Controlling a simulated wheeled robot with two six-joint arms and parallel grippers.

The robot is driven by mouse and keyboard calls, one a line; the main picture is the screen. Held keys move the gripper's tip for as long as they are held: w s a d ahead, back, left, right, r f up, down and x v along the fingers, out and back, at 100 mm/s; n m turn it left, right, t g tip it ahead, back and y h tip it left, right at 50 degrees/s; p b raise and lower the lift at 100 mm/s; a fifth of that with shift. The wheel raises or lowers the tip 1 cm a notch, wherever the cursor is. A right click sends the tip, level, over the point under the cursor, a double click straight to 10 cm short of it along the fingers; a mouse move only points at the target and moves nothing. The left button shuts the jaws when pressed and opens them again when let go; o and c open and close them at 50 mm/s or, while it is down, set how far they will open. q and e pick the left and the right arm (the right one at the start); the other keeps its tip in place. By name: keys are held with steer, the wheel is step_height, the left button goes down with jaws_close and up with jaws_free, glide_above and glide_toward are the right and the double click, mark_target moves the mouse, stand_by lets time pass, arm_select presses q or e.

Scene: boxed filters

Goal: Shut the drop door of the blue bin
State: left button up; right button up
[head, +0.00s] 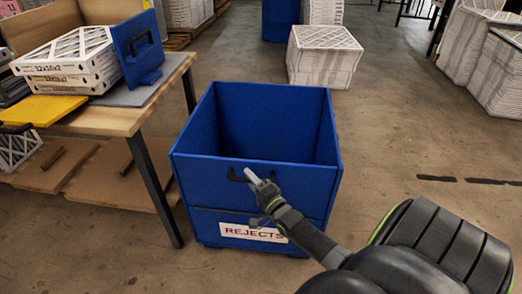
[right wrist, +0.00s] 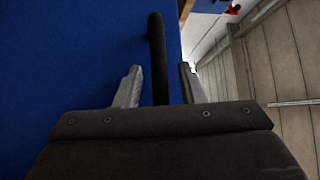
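The blue bin (head: 262,120) stands open-topped in the middle of the head view, with a REJECTS label (head: 253,232) low on its front. Its drop door (head: 205,178) is the upper front panel above a seam. The door looks close to upright; I cannot tell whether it sits flush with the side walls. A black handle (head: 238,177) is on the door. My right gripper (head: 258,180) is at this handle. In the right wrist view its two fingers (right wrist: 160,88) are apart, with the handle bar (right wrist: 157,50) between them and gaps on both sides. My left gripper is out of view.
A wooden table (head: 120,120) stands left of the bin, its leg near the bin's side. It carries stacked filters (head: 70,62), a yellow item (head: 42,110) and a blue panel (head: 137,50). A filter stack (head: 322,60) stands behind.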

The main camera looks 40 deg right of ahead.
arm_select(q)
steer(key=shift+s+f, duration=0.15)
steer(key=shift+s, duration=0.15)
arm_select(e)
steer(key=s+a+f, duration=0.1)
steer(key=s+f, duration=0.1)
steer(key=s, duration=1.5)
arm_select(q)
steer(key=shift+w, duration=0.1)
arm_select(e)
steer(key=shift+a, duration=0.1)
